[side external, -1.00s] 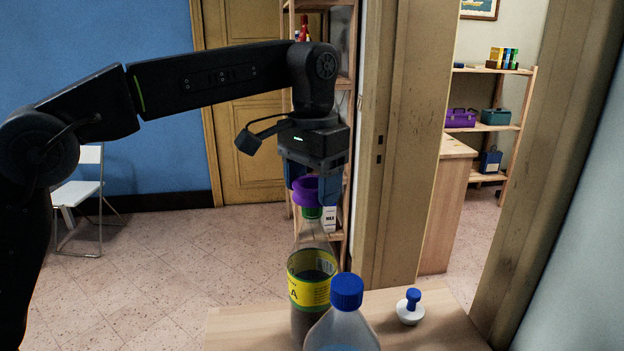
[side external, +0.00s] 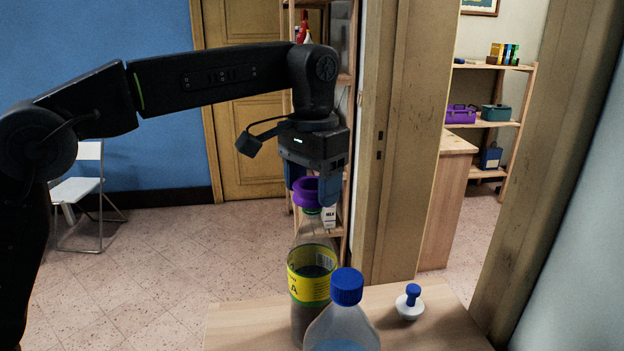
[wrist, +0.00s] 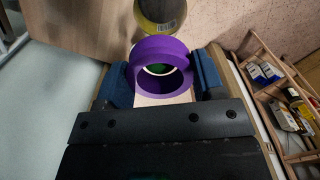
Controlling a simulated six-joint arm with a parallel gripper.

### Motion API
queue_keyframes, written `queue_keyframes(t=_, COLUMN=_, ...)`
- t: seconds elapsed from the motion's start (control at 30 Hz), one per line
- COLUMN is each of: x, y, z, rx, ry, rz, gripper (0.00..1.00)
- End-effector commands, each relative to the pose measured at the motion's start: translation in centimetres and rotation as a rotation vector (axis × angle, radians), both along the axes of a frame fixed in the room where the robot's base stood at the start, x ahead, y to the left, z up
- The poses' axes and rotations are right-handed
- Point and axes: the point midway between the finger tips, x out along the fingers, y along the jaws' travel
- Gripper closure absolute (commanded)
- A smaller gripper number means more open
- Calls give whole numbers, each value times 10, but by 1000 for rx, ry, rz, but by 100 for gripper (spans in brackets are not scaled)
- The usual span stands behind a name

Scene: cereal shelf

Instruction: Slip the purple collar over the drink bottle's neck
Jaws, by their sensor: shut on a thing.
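The purple collar (side external: 309,194) is a ring with a flared rim, held between the blue fingers of my gripper (side external: 317,190). My gripper is shut on it, and it also shows in the wrist view (wrist: 160,72). The collar is at the top of the drink bottle (side external: 312,240), which stands upright with a yellow label and dark contents. In the wrist view, green shows through the collar's opening, and the bottle's label shows beyond it. The collar hides the bottle's top in the side view. I cannot tell how far the collar surrounds the neck.
A clear bottle with a blue cap (side external: 347,287) stands close in front of the drink bottle. A white and blue knobbed object (side external: 409,302) sits to the right on the wooden table (side external: 445,318). A wooden shelf (wrist: 277,95) with boxes stands beyond the table.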

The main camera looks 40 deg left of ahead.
Motion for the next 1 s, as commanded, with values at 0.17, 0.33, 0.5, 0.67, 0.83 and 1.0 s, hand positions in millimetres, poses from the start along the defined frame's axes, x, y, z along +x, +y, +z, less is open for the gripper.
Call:
queue_keyframes(t=0.17, x=0, y=0, z=-5, rx=0, ry=0, rz=0, gripper=76)
queue_keyframes(t=0.33, x=0, y=0, z=-9, rx=0, ry=0, rz=0, gripper=76)
queue_keyframes(t=0.5, x=0, y=0, z=-13, rx=0, ry=0, rz=0, gripper=76)
queue_keyframes(t=0.67, x=0, y=0, z=-17, rx=0, ry=0, rz=0, gripper=76)
queue_keyframes(t=0.83, x=0, y=0, z=-21, rx=0, ry=0, rz=0, gripper=76)
queue_keyframes(t=1.0, x=0, y=0, z=-25, rx=0, ry=0, rz=0, gripper=76)
